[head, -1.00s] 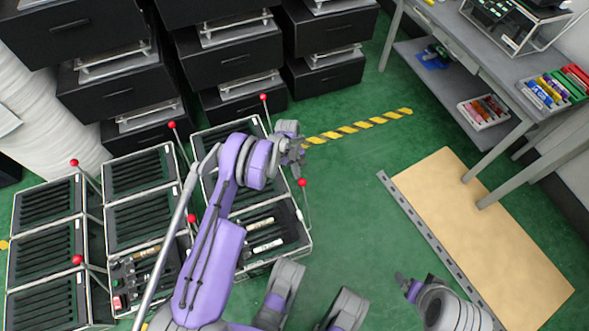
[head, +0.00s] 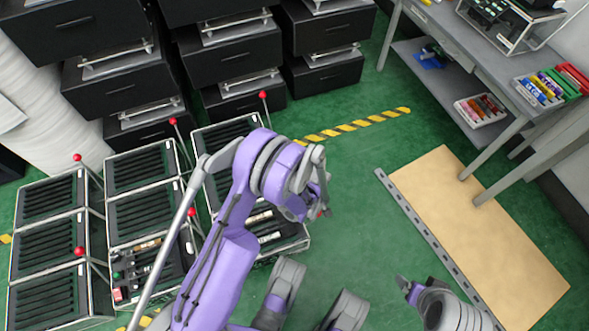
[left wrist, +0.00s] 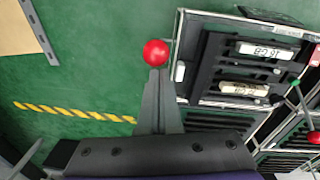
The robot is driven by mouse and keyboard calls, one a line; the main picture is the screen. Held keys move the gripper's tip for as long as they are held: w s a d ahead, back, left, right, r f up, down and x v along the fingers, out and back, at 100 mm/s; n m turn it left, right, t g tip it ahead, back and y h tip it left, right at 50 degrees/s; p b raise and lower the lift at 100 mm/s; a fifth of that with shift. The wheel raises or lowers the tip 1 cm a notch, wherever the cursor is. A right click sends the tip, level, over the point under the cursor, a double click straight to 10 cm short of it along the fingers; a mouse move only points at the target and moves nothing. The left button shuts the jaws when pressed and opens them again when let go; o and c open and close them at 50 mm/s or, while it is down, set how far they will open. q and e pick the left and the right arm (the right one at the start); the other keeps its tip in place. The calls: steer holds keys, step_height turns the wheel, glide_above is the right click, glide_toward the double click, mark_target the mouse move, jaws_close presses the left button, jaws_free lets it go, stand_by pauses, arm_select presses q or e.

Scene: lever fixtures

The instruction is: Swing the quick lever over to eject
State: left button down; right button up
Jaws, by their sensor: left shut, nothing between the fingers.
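Several levers with red ball knobs stand beside the black slotted racks; I cannot read which is the quick one. In the left wrist view one red knob (left wrist: 156,53) shows just beyond the tips of my left gripper (left wrist: 158,78); contact cannot be told. Its rod is hidden. It is beside a rack (left wrist: 203,52) holding two white-labelled modules (left wrist: 266,51). In the head view my left gripper (head: 320,208) is at the right side of that rack (head: 300,243), its fingers shut and empty. My right gripper (head: 404,284) is at lower right, too small to judge.
Other red knobs stand at the racks' corners, such as the back one (head: 263,95) and a left one (head: 79,251). Black drawers (head: 225,50) stand behind. Green floor is clear to the right, up to a tan board (head: 480,225) and a grey workbench (head: 490,65).

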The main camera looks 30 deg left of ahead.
arm_select(q)
steer(key=shift+s+d+f, duration=0.1)
steer(key=shift+s+d, duration=0.35)
steer(key=shift+d, duration=0.05)
step_height(320, 180, up, 12)
steer(key=a+p, duration=0.2)
steer(key=p, duration=0.1)
steer(key=shift+a+f, duration=0.15)
stand_by(0.4)
